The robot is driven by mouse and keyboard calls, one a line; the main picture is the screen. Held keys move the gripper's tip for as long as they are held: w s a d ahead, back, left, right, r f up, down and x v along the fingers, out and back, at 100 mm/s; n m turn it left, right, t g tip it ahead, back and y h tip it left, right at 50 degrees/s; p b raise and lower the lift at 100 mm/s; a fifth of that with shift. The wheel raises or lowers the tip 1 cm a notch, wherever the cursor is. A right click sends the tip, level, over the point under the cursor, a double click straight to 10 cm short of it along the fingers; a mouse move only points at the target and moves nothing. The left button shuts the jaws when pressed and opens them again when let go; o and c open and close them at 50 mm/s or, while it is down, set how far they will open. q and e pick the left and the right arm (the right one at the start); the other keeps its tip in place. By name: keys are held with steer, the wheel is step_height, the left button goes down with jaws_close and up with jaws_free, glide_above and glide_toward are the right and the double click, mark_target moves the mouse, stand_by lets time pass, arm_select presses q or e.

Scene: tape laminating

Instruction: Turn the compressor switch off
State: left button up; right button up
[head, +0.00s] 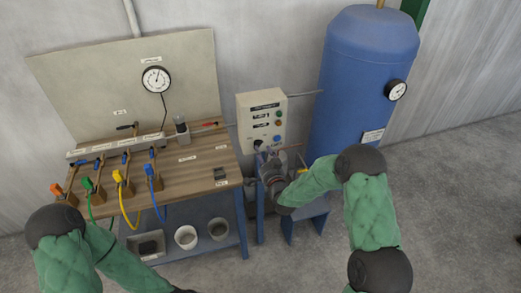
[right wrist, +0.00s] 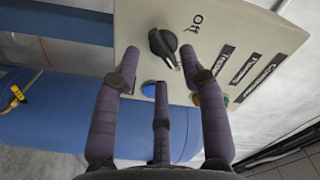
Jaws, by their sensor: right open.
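The compressor control box (head: 262,104) is a cream panel on the wall. It also fills the upper part of the right wrist view (right wrist: 225,60). My right gripper (head: 270,155) is in front of the lower part of the box. In the right wrist view its fingers (right wrist: 162,66) are spread open, pointing at the panel with the knob near the tips. I cannot tell whether they touch it. My left gripper is out of view.
A blue button (right wrist: 149,90) is beside the knob. A blue tank (head: 350,85) with a gauge (head: 395,90) stands right of the box. A wooden workbench (head: 195,165) with coloured valves and hoses is on the left.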

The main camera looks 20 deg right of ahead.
mark_target(258, 144)
steer(key=shift+w, duration=1.45)
jaws_close()
